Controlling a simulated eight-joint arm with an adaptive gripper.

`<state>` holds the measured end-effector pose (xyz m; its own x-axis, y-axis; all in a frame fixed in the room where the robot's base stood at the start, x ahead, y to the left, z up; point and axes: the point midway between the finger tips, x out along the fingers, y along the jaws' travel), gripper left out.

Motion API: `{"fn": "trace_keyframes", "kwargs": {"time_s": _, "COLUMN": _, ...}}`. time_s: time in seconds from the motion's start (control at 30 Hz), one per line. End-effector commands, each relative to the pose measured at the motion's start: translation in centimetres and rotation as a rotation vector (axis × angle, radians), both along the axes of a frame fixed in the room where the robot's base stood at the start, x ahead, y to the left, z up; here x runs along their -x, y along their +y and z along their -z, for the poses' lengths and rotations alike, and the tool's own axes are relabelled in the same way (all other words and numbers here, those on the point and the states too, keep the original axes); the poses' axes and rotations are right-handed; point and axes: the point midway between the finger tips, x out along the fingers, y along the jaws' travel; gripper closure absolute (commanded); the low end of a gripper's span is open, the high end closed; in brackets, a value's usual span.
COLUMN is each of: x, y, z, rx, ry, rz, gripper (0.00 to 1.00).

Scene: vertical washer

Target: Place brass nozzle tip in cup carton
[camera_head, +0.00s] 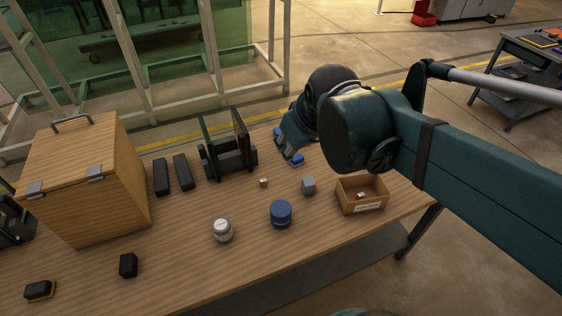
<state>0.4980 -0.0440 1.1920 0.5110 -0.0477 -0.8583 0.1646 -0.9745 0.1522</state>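An open brown carton (347,206) with a pale label on its front stands at the right end of the wooden table. A very small pale piece (361,194) lies inside it. Another small pale-tan piece (264,183) sits on the table left of the carton. Both are too small for me to tell which, if either, is the brass nozzle tip. My gripper (288,154) is low over the table's back right part, behind and left of the carton and apart from it. Blue parts show at its end. My wrist hides the fingers, so their opening and anything between them are unclear.
A grey cube (308,186), a blue round container (281,214) and a white-lidded jar (222,230) stand in front of my gripper. A dark upright fixture (229,160) is to its left. A wooden box (95,180) fills the left side.

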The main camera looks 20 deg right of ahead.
Motion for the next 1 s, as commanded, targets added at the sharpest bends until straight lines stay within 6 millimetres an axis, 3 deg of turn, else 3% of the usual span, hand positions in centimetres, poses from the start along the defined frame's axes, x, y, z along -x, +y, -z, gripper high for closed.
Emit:
{"fn": "trace_keyframes", "kwargs": {"time_s": 0.2, "x": 3.3, "y": 2.4, "z": 1.4, "rx": -0.075, "ry": -0.045, "rz": 0.076, "gripper": 0.69}}
{"fn": "trace_keyframes", "kwargs": {"time_s": 0.4, "x": 5.2, "y": 3.8, "z": 2.4, "rx": -0.134, "ry": -0.076, "rz": 0.133, "gripper": 0.69}}
{"fn": "trace_keyframes", "kwargs": {"time_s": 1.0, "x": 6.0, "y": 4.4, "z": 2.9, "rx": -0.161, "ry": -0.089, "rz": 0.160, "gripper": 0.69}}
